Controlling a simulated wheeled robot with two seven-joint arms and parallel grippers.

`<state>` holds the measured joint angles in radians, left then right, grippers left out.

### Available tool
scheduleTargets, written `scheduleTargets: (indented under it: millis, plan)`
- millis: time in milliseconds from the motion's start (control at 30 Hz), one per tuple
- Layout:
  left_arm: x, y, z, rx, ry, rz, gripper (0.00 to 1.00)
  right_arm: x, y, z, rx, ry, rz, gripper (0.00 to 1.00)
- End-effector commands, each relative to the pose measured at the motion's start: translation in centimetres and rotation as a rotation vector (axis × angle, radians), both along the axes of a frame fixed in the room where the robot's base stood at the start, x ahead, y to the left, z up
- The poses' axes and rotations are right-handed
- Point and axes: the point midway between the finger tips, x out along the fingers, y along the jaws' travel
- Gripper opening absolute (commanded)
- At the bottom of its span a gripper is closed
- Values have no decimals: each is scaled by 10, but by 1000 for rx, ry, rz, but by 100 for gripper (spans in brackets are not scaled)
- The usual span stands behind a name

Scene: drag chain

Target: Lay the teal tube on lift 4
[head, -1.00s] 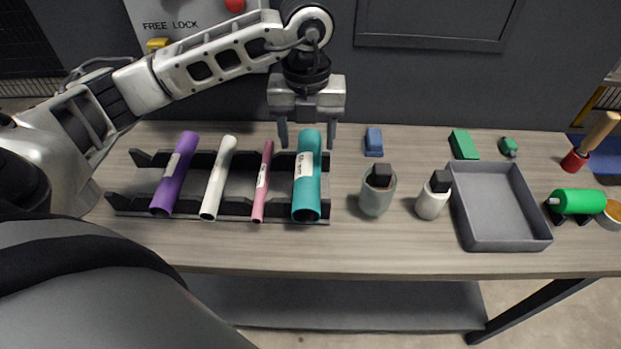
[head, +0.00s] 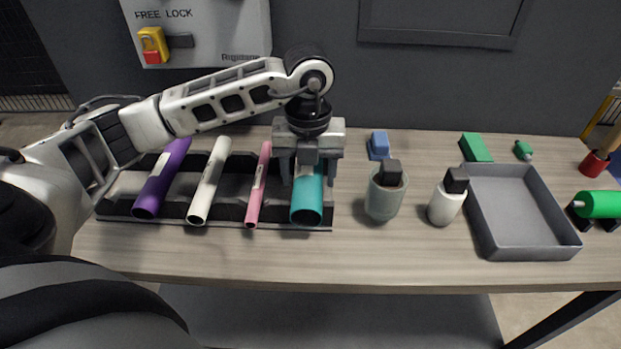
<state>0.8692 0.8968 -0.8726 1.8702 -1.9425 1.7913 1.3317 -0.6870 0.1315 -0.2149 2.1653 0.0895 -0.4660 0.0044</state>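The teal tube (head: 307,206) lies in the right end of a dark notched rack (head: 225,217), its near end tilted toward me. My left gripper (head: 309,180) has come down over the tube from above. Its fingers are open, one on each side of the tube, with a small gap seeming to show. The gripper body hides the tube's far part and most of its label. I cannot make out anything marked lift 4. My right gripper is not in view.
A purple tube (head: 162,180), a white tube (head: 209,182) and a pink tube (head: 258,187) share the rack. The table's front strip is clear.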

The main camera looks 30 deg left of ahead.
Motion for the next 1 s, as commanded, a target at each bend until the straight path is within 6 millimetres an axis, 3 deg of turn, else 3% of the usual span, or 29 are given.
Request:
scheduleTargets:
  millis: [100, 233, 267, 467, 1000]
  plan:
    - [0, 0, 0, 0, 0, 0, 57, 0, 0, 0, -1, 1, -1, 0]
    - [0, 0, 0, 0, 0, 0, 21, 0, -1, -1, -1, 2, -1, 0]
    - [0, 0, 0, 0, 0, 0, 18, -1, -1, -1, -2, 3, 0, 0]
    - [0, 0, 4, 0, -1, 0, 17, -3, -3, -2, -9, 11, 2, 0]
    - [0, 0, 36, -1, -3, 0, 17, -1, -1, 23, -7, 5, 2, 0]
